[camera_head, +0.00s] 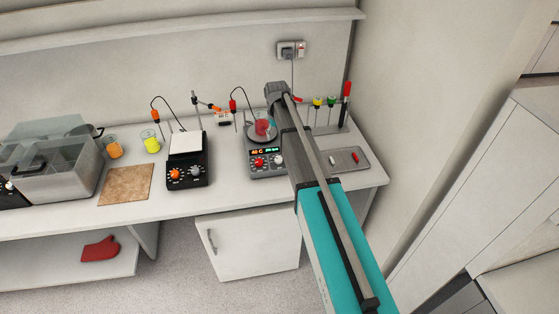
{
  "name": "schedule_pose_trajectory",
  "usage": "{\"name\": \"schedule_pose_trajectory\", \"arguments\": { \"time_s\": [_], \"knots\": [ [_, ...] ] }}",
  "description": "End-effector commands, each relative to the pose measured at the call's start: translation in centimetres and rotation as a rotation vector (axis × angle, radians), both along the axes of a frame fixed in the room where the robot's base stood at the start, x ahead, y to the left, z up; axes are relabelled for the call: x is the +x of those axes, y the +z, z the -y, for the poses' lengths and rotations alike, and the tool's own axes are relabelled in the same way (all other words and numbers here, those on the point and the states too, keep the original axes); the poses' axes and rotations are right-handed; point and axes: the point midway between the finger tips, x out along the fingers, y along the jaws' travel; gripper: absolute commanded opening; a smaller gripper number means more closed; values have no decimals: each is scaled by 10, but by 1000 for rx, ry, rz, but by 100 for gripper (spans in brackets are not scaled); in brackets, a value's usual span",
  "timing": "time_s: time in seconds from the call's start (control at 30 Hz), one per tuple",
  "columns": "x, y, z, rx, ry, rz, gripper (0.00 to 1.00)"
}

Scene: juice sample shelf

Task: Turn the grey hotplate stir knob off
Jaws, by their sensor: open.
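The grey hotplate (254,173) stands on the bench at the picture's middle, just left of my arm. Its front has a red knob (259,162) and a pale grey knob (278,160) on the right, beside my arm. A lit display (264,150) above them shows red digits on the left and green on the right, too small to read surely. A glass beaker with red contents (262,127) sits on its round plate. Knob pointer angles are too small to tell.
A black hotplate (187,183) with an orange and a white knob stands to the left. Beakers of orange (114,148) and yellow (151,142) liquid are farther left. A grey tray (354,160) and a rack of coloured-handled tools (331,103) are right of my arm.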

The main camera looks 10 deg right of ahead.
Motion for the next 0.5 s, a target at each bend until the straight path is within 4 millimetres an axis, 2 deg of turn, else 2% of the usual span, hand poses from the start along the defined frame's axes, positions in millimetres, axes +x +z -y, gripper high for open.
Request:
{"name": "schedule_pose_trajectory", "arguments": {
  "time_s": [0.03,0.5],
  "knots": [
    [0,-7,0,0,0,0,82],
    [0,-42,2,0,-1,0,82]
  ]
}}
